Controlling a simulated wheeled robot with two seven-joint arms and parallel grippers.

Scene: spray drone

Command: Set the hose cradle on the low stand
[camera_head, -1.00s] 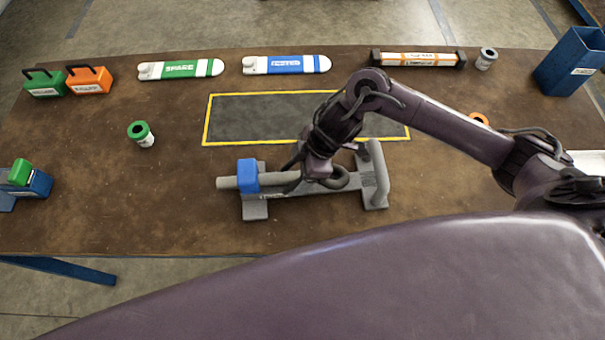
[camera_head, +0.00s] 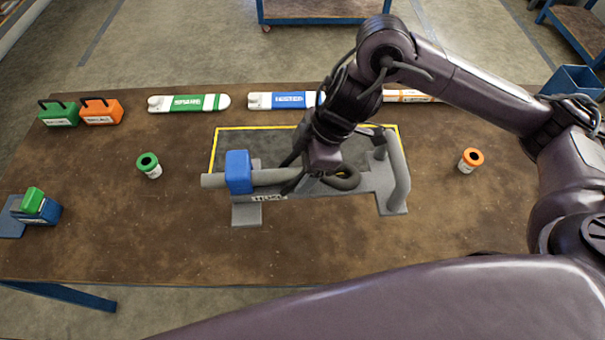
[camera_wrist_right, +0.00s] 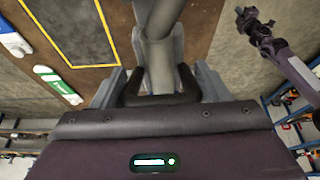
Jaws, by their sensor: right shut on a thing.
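The hose cradle (camera_head: 390,190) is a long grey frame with wide feet, a blue block (camera_head: 239,172) near its left end and a grey bar along it. My right gripper (camera_head: 318,182) is over its middle, shut on it; the arm hides part of the grip. The right wrist view shows the grey bar (camera_wrist_right: 159,65) between the dark fingers (camera_wrist_right: 160,92). The cradle seems raised above the table, overlapping the yellow-outlined dark mat (camera_head: 270,142). I cannot tell which thing is the low stand. What looks like my left gripper (camera_wrist_right: 255,22) is small at the upper right of the wrist view.
The brown table (camera_head: 120,240) holds a green-topped can (camera_head: 149,165), an orange-topped can (camera_head: 470,160), green and orange cases (camera_head: 80,113), and green and blue labelled bars (camera_head: 190,103) at the back. A blue-framed low table (camera_head: 320,12) stands beyond.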

